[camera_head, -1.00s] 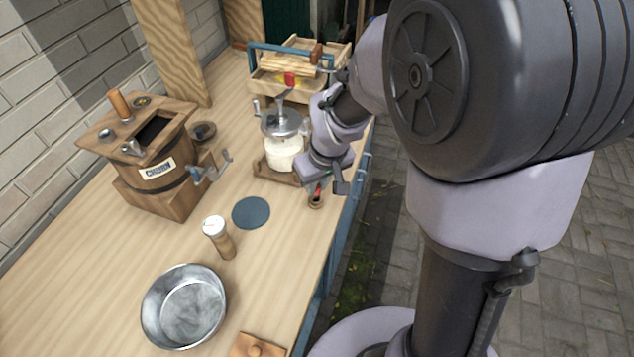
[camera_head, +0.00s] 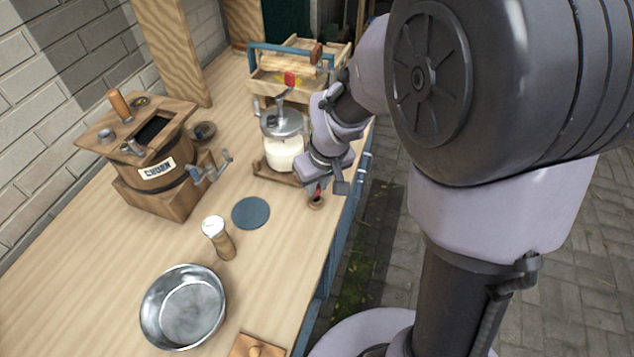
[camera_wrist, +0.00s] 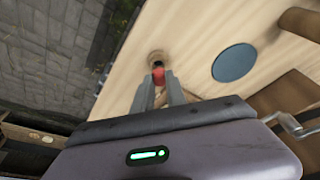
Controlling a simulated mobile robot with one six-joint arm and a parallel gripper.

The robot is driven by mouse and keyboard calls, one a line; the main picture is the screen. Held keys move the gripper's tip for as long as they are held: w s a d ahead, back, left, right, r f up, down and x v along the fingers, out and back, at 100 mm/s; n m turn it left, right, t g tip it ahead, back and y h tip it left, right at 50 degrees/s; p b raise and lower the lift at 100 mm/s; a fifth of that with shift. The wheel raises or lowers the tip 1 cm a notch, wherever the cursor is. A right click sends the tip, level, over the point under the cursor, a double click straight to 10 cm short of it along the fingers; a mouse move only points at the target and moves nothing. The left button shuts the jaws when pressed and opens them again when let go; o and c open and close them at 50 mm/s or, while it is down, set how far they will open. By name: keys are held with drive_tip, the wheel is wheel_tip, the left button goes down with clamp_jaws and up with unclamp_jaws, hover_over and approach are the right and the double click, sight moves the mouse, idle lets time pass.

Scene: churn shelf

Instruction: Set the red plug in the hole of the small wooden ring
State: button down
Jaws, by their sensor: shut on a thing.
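The red plug (camera_wrist: 158,76) is between the two fingertips of my gripper (camera_wrist: 160,82) in the wrist view. My gripper is shut on it. In the head view the plug (camera_head: 317,191) shows as a small red spot under my gripper (camera_head: 322,186). The small wooden ring (camera_head: 315,203) stands on the bench near its right edge, directly below the plug. In the wrist view the ring (camera_wrist: 156,57) shows its dark hole just beyond the plug's end. I cannot tell whether the plug's tip is inside the hole or just above it.
A blue disc (camera_head: 251,213) lies left of the ring. A glass jar churn (camera_head: 284,145) stands behind it, close to my wrist. A wooden churn (camera_head: 160,165), a shaker (camera_head: 218,240) and a metal bowl (camera_head: 184,308) are further left. The bench edge is close on the right.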

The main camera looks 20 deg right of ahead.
drive_tip(key=shift+f+b, duration=1.2)
drive_tip(key=shift+f, duration=0.1)
drive_tip(key=shift+r, duration=0.1)
drive_tip(key=c, duration=1.3)
unclamp_jaws()
drive_tip(key=c, duration=0.3)
drive_tip(key=shift+c, duration=0.2)
drive_tip(key=shift+r, duration=0.1)
drive_tip(key=p+v, duration=0.5)
drive_tip(key=v, duration=0.2)
